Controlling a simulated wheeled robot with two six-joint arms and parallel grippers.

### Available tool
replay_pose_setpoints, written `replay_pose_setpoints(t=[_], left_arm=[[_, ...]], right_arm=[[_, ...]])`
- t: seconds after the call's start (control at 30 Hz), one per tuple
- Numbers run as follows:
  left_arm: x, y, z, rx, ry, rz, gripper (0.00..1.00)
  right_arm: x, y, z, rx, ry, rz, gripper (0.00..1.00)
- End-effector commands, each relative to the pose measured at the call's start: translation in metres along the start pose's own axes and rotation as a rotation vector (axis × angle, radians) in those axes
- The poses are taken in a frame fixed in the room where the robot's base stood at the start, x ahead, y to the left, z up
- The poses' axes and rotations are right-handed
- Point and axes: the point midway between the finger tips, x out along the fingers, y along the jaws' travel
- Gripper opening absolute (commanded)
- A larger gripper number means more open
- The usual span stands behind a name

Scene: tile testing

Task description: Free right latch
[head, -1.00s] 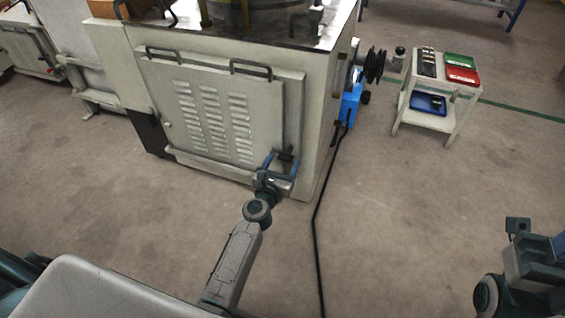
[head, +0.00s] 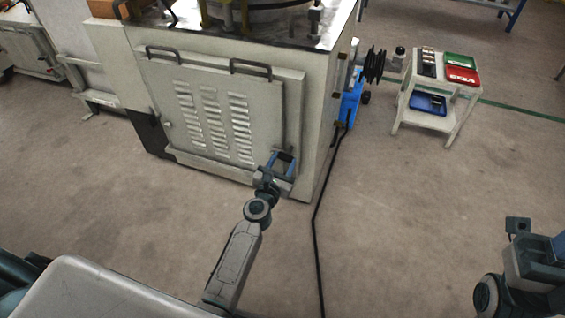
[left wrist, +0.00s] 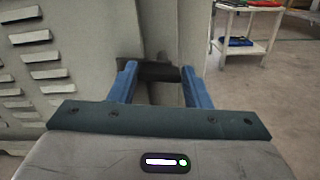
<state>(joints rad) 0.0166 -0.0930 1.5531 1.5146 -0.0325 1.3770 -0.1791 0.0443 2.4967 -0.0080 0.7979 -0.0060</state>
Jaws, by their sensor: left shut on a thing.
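The right latch (left wrist: 158,71) is a dark bar at the lower right of the louvred panel; in the left wrist view it lies between my fingers. In the head view it is hard to make out. My left gripper (head: 282,158) has blue fingers and reaches the lower right corner of the panel (head: 172,115). In the left wrist view the gripper (left wrist: 167,78) is shut on the latch, with its fingers on either side of the bar. My right arm shows at the lower right of the head view, but its gripper does not.
The panel sits on a grey machine cabinet (head: 316,130) and has two dark handles on top. A black cable (head: 316,240) runs down the floor to the right of my left arm. A white cart (head: 426,118) with trays stands at the right.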

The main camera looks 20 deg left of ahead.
Motion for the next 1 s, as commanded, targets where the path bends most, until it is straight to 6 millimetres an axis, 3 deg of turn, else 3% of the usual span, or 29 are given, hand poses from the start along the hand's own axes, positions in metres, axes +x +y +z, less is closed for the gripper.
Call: replay_pose_setpoints(t=[1.0], left_arm=[[-0.0004,-0.0054,0.0008,0.950,0.001,-0.001,0.21]], right_arm=[[-0.0050,-0.0005,0.0008,-0.004,0.001,0.004,0.36]])
